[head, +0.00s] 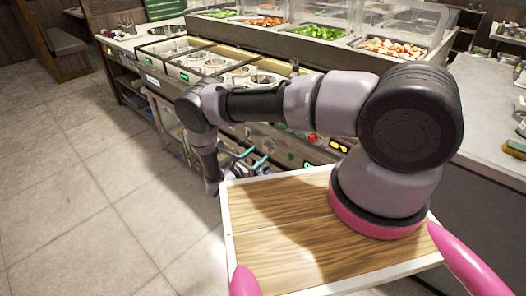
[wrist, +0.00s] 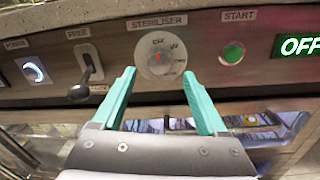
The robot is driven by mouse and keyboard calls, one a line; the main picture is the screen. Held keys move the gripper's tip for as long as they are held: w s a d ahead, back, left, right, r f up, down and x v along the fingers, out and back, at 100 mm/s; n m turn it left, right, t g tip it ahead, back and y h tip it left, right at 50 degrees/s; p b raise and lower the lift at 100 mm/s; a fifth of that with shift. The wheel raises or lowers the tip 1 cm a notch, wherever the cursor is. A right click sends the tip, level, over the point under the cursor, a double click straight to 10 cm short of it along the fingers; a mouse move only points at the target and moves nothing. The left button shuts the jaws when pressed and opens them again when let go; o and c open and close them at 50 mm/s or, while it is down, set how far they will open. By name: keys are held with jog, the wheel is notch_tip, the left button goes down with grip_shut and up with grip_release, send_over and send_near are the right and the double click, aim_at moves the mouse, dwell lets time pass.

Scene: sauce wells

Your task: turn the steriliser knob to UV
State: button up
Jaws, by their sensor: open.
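The steriliser knob (wrist: 159,57) is a round pale dial under the label "STERILISER" (wrist: 160,21) on the front panel in the wrist view. Its red mark points up, close to "OFF"; "UV" is printed to the upper right, and the lower lettering is too small to read. My gripper (wrist: 158,92) is open and empty, with its two teal fingers on either side of and below the knob, apart from it. In the head view my gripper (head: 250,162) is small near the panel, partly behind my arm, and the knob cannot be made out.
Right of the knob are a green START button (wrist: 232,53) and a green lit "OFF" display (wrist: 299,45). Left are a black lever (wrist: 86,70) and a blue-lit POWER switch (wrist: 34,70). Food trays (head: 320,33) top the counter; the tiled floor (head: 80,190) is clear.

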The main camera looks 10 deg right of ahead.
aim_at(265, 148)
jog(key=shift+x, duration=2)
grip_shut()
jog(key=m, duration=0.4)
jog(key=shift+a+m, duration=0.1)
jog(key=shift+m, duration=2.9)
